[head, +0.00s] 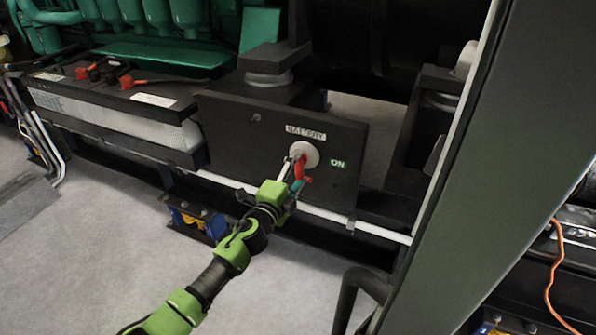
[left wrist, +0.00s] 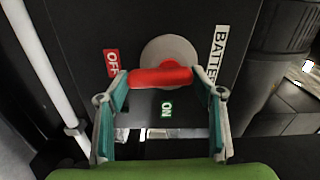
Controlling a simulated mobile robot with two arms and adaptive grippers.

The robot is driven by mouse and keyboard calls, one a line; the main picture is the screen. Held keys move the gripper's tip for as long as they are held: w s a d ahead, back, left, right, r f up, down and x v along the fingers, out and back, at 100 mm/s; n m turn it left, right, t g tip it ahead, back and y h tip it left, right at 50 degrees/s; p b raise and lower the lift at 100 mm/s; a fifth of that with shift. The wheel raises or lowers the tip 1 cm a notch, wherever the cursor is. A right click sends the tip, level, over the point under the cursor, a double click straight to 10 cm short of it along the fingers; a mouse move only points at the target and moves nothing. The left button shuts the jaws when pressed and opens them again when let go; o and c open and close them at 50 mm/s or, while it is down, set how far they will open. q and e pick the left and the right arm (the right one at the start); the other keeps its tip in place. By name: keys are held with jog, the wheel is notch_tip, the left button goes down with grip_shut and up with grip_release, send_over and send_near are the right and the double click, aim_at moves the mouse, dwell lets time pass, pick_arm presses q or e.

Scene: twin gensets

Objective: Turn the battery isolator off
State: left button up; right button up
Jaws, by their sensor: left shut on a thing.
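The battery isolator has a red handle (head: 301,168) on a pale round base (head: 306,152), set in a dark panel (head: 232,125). A white BATTERY label (head: 306,132) is above it and a green ON label (head: 339,163) to its right. In the left wrist view, the red handle (left wrist: 158,77) lies across the picture, its left end towards a red OFF label (left wrist: 112,63); the green ON label (left wrist: 167,108) is below it. My left gripper (head: 294,178) is shut on the handle, with one finger at each end in the wrist view. My right gripper is not in view.
A battery (head: 110,105) with red and black terminals stands left of the panel. A white pipe (head: 325,214) runs along below the panel. A wide dark green post (head: 480,170) stands at the right. Bare grey floor (head: 100,230) lies at the lower left.

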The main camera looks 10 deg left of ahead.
pick_arm(q)
jog(key=shift+o, duration=0.2)
jog(key=shift+f+m, duration=0.1)
jog(key=shift+m, duration=0.5)
jog(key=o, duration=1.1)
jog(key=s, duration=0.4)
jog(key=s+a, duration=0.1)
jog(key=s, duration=0.3)
jog(key=s+a, duration=0.1)
jog(key=s, duration=0.3)
jog(key=shift+a, duration=0.2)
